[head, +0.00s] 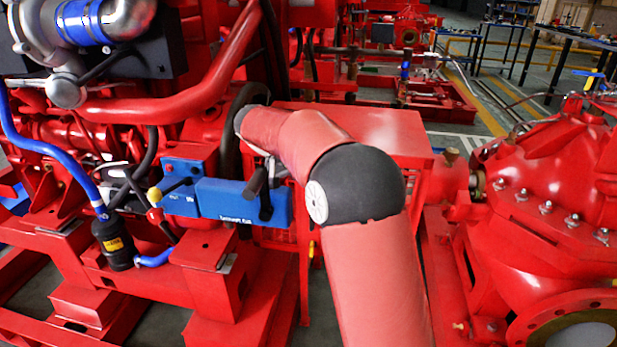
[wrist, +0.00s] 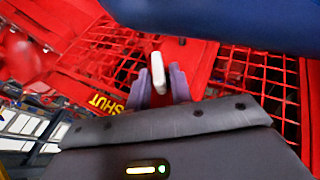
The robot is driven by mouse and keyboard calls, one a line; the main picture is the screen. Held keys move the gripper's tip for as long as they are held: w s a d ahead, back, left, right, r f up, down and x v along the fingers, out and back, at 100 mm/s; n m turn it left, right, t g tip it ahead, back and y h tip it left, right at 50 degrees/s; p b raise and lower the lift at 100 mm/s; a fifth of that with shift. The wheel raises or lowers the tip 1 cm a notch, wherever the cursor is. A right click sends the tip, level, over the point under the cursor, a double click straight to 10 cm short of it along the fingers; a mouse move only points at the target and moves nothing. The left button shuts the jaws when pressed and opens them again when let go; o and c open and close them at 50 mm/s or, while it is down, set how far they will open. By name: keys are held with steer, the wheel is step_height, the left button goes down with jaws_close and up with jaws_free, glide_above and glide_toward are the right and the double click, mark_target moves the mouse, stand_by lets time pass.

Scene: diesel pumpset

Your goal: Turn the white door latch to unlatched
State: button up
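The white door latch (wrist: 157,71) shows in the wrist view as a short, nearly upright bar on a red panel (wrist: 188,52). My gripper (wrist: 163,85) is open, with one purple-grey finger on each side of the latch's lower part. I see red between the fingers and the latch, and cannot tell whether either finger touches it. Yellow lettering reading "SHUT" (wrist: 105,103) is left of the fingers. In the head view my arm covers the area, and neither the gripper nor the latch can be made out.
Red mesh guard (wrist: 262,80) surrounds the panel. A blue box (head: 243,201) with a black handle sits beside my arm; a large blue surface (wrist: 220,22) spans the top of the wrist view. Red engine parts stand left, a red pump casing (head: 550,165) right.

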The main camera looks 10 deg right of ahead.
steer(key=shift+o, duration=1)
step_height(320, 180, up, 20)
steer(key=p, duration=0.1)
steer(key=shift+f, duration=0.1)
